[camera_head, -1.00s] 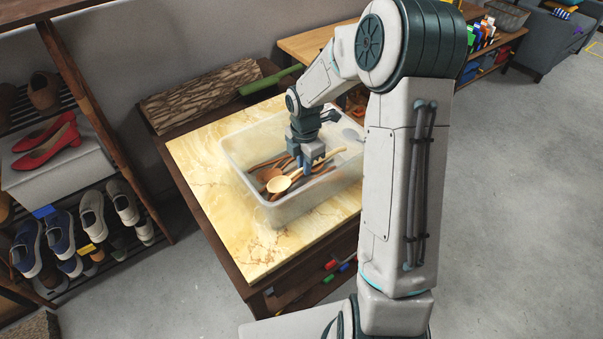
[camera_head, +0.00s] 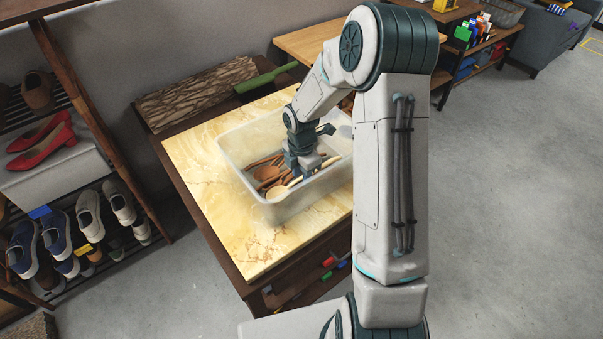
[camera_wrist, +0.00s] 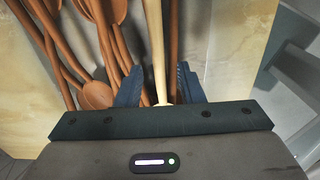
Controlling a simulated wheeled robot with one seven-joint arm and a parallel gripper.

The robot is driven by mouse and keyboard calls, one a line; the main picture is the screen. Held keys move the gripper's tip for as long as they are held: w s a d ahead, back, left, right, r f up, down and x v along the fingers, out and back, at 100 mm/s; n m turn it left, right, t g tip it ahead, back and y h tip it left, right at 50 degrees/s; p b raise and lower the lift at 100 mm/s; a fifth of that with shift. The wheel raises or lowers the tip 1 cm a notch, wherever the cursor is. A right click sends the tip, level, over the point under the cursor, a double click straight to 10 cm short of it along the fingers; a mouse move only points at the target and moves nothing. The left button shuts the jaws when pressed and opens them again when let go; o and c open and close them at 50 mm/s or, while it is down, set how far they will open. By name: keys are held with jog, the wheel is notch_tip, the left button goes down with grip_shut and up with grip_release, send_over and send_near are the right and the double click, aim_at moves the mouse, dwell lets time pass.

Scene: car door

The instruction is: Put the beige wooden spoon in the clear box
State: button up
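The beige wooden spoon (camera_head: 276,192) lies inside the clear box (camera_head: 225,158), near its front wall, beside darker brown spoons (camera_head: 266,173). My gripper (camera_head: 298,175) reaches down into the box over the beige spoon's handle. In the wrist view, the beige spoon's handle (camera_wrist: 154,42) runs between the two fingers of my gripper (camera_wrist: 161,82). The fingers stand apart, with a gap visible on each side of the handle. Several brown spoons (camera_wrist: 97,95) lie to the left of the fingers. The beige spoon's bowl is out of the wrist view.
The box stands on a yellow marble-patterned table top (camera_head: 250,240). A log-textured item (camera_head: 195,95) and a green item (camera_head: 265,80) lie behind it. A shoe rack (camera_head: 60,200) stands at left. Open floor (camera_head: 500,220) lies at right.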

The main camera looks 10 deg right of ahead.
notch_tip(320, 180, up, 12)
jog(key=s+r+m+t, duration=0.1)
jog(key=s+r+m, duration=0.4)
jog(key=s+m, duration=0.6)
jog(key=s+r+m+t, duration=0.1)
jog(key=s+r+m, duration=0.4)
jog(key=s+m, duration=0.6)
jog(key=shift+s+a+r+m+t+p, duration=0.2)
jog(key=shift+s+r+m+t+p, duration=0.1)
jog(key=shift+s+t+p, duration=0.1)
